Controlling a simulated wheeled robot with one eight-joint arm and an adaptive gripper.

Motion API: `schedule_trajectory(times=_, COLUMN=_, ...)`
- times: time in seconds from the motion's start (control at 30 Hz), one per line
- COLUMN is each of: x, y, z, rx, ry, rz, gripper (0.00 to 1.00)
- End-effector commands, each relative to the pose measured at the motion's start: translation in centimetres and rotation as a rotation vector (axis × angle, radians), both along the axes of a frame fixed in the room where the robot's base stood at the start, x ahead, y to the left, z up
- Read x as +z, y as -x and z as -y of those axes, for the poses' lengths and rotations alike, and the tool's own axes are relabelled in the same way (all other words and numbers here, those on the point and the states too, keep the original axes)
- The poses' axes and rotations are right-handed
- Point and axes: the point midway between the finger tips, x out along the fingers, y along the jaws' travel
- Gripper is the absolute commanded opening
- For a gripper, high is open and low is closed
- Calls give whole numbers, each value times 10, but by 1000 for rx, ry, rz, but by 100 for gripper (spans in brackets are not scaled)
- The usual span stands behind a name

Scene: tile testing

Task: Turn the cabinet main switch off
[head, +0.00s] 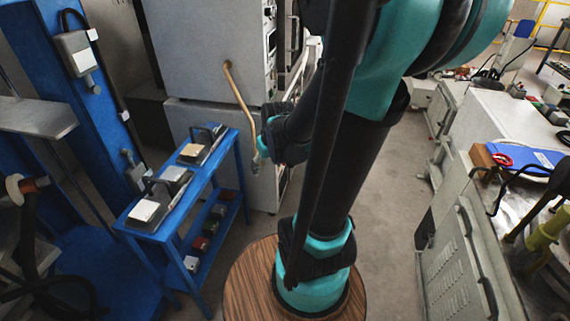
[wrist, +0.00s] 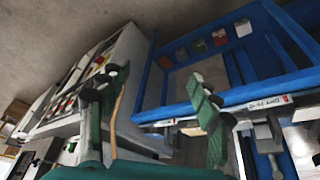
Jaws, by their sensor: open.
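The tall grey cabinet (head: 195,45) stands beyond my arm in the head view. Its instrument face (head: 270,45) is on its right side, seen at a steep angle. In the wrist view the scene is upside down, and a pale cabinet with coloured panel parts (wrist: 95,80) is at left, behind the left finger. I cannot single out the main switch in either view. My gripper (wrist: 158,82) is open, with two green fingers apart and nothing between them. In the head view my arm's end is beside the cabinet's front right edge, and its fingers are mostly hidden.
A blue trolley (head: 170,232) with devices on top stands left of my arm, close to the cabinet. It fills the wrist view's right side (wrist: 240,95). A tan hose (head: 238,95) runs down the cabinet. A cluttered bench (head: 510,215) stands right. Grey floor (head: 390,225) is free between.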

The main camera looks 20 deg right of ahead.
Motion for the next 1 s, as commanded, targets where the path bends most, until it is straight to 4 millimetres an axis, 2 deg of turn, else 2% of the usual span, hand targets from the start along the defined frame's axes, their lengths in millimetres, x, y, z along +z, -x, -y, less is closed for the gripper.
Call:
schedule_trajectory(times=0.03, x=2, y=-23, z=6, rx=29, ry=7, rz=4, gripper=63)
schedule_trajectory(times=0.23, x=-4, y=-97, z=30, rx=167, ry=42, rz=26, gripper=63)
schedule_trajectory(times=0.47, x=-30, y=-177, z=69, rx=322, ry=86, rz=59, gripper=63)
schedule_trajectory(times=0.7, x=-78, y=-251, z=120, rx=481, ry=143, rz=102, gripper=63)
schedule_trajectory(times=0.87, x=-121, y=-291, z=158, rx=583, ry=188, rz=134, gripper=63)
schedule_trajectory(times=1.0, x=-164, y=-318, z=193, rx=670, ry=232, rz=163, gripper=63)
